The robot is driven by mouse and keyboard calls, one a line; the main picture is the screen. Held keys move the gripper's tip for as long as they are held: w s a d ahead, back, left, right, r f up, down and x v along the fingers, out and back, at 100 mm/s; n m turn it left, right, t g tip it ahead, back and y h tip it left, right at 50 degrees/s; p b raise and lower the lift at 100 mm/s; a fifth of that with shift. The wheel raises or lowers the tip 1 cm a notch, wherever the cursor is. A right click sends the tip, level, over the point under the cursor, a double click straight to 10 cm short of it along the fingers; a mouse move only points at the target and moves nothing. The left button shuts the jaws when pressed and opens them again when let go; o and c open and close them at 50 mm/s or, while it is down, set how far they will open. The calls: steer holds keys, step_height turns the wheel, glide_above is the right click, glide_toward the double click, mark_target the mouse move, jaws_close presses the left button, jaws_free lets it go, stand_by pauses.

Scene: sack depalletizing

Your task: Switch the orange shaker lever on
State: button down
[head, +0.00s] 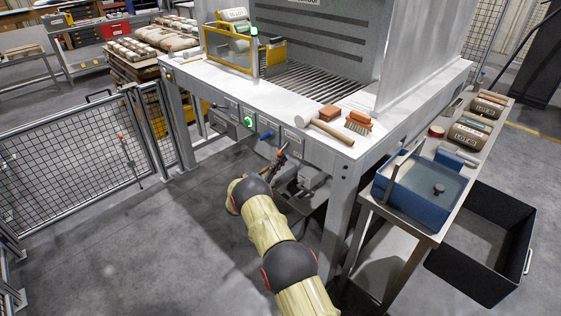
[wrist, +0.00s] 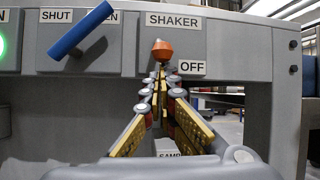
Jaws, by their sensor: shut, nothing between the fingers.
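The orange shaker lever knob (wrist: 162,50) shows in the wrist view below the SHAKER label (wrist: 174,21) on a grey panel. The OFF label (wrist: 192,67) is just below and to the right of it. My gripper (wrist: 161,78) is shut and empty, its fingertips just under the knob. I cannot tell whether they touch it. The fingers hide what is below the knob, so the lever's shaft is not clear. In the head view my gripper (head: 279,160) is at the front of the bench, and the lever is too small to make out surely.
A blue handle (wrist: 80,29) sits left of the lever, by a SHUT label; it also shows in the head view (head: 266,135). A green button (head: 248,122) is further left. A mallet (head: 325,128) and a brush (head: 358,122) lie on the bench top. Mesh fencing (head: 75,160) stands left.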

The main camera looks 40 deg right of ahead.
steer(key=shift+a+r+y+p, duration=0.15)
steer(key=shift+r+y+p, duration=0.1)
steer(key=shift+y+p, duration=0.25)
steer(key=shift+p, duration=0.3)
